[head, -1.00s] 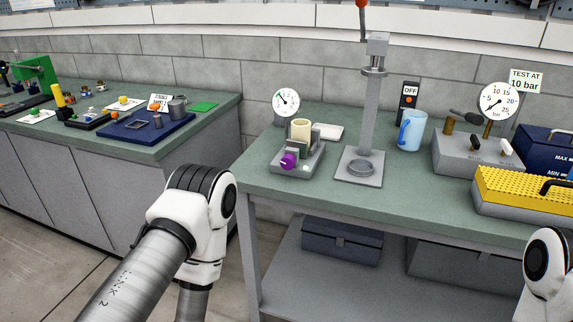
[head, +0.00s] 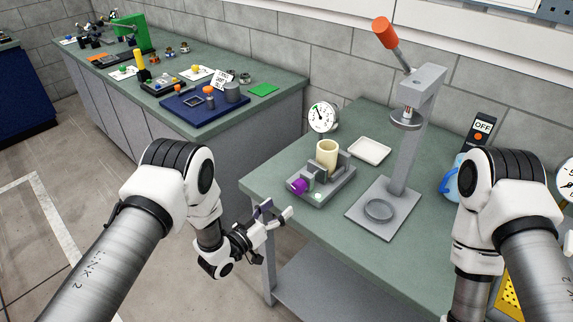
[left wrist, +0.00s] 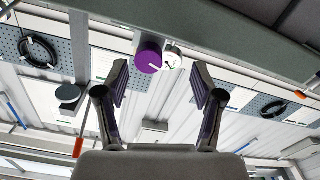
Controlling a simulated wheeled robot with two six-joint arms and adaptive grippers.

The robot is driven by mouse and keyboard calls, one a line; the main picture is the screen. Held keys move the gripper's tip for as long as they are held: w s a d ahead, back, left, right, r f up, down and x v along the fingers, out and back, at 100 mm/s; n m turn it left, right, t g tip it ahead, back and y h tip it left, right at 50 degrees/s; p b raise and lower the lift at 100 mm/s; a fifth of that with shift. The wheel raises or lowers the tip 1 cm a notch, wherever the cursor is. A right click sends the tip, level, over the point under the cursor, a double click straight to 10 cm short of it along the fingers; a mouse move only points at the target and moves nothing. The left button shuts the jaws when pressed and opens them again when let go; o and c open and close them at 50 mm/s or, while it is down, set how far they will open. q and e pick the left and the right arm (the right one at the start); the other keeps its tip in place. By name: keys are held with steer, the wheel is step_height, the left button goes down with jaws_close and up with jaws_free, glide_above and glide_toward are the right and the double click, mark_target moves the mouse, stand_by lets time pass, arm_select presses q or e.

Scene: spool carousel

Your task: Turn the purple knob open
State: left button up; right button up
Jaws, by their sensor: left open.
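The purple knob (head: 298,186) sits on the front of a small grey fixture (head: 330,184) near the front left edge of the green bench. A cream cylinder (head: 327,157) stands on this fixture. My left gripper (head: 277,210) is open and empty, just off the bench edge, in front of the knob and apart from it. In the left wrist view the knob (left wrist: 148,57) appears ahead, between the two spread fingers, with a pale line on its face. A whitish round part (left wrist: 173,58) is beside it. My right arm shows at the right; its gripper is out of view.
A dial gauge (head: 322,117) stands behind the fixture and a white tray (head: 369,151) lies to its right. A grey press (head: 405,150) with a red-handled lever stands further right, near a blue jug (head: 452,186). Another bench (head: 280,75) is at the left.

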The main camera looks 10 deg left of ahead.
mark_target(296, 189)
arm_select(q)
steer(key=w+d+r+p, duration=0.1)
steer(key=w, duration=0.1)
steer(key=w+d+r+p, duration=0.1)
steer(key=d+p, duration=0.1)
steer(key=w+d+r+p, duration=0.1)
steer(key=w+d, duration=0.1)
steer(key=shift+w+d, duration=0.1)
steer(key=shift+w, duration=0.25)
arm_select(e)
step_height(296, 189, up, 6)
arm_select(q)
steer(key=shift+f, duration=0.1)
arm_select(e)
steer(key=shift+a, duration=0.15)
arm_select(q)
steer(key=c, duration=1.1)
steer(key=shift+f+n+b, duration=0.25)
steer(key=shift+n+b, duration=0.35)
steer(key=shift+b, duration=0.15)
steer(key=shift+c, duration=0.2)
steer(key=shift+r+n, duration=0.1)
steer(key=shift+n, duration=0.4)
steer(key=shift+r, duration=0.2)
arm_select(e)
step_height(296, 189, down, 2)
steer(key=shift+f, duration=0.1)
